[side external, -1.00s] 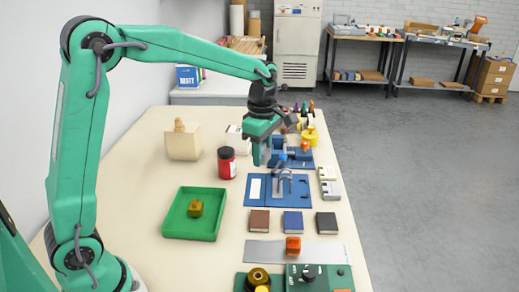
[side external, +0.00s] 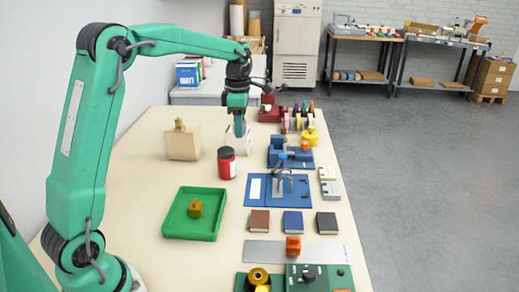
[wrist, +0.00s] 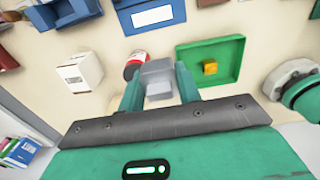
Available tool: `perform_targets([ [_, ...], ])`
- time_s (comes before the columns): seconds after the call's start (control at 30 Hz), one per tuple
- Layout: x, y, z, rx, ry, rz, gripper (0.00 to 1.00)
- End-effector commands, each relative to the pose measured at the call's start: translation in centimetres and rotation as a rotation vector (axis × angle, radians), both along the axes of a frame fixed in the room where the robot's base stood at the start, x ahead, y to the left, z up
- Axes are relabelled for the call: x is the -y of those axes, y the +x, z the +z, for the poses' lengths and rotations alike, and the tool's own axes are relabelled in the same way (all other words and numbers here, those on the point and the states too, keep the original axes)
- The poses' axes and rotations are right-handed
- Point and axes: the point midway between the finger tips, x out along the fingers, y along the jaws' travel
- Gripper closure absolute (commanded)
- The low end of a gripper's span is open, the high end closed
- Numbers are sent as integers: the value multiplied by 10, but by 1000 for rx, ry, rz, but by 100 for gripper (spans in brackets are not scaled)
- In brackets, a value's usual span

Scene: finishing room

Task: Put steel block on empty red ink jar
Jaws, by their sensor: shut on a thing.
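My gripper (side external: 239,128) is shut on a grey steel block (wrist: 157,78), which sits between the fingers in the wrist view. In the side view the block cannot be made out at the fingertips. The red ink jar (side external: 226,163), with a pale label band and a dark top, stands upright on the table. In that picture my gripper appears above the jar and slightly right of it, apart from it. The jar also shows in the wrist view (wrist: 134,61), partly covered by the block and a finger. Whether it is empty cannot be seen.
A white box (side external: 244,146) stands close behind the jar, and a tan block with a knob (side external: 183,145) to its left. A green tray (side external: 175,222) holding a brass piece lies in front. A blue fixture board (side external: 258,190) lies to the right. Bare table surrounds the jar's left side.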

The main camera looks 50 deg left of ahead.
Motion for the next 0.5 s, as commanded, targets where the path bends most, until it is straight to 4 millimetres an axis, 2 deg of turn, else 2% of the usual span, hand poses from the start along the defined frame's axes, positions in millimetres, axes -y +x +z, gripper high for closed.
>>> perform_targets([
  [0.5,-81,10,-49,0,0,2,96],
])
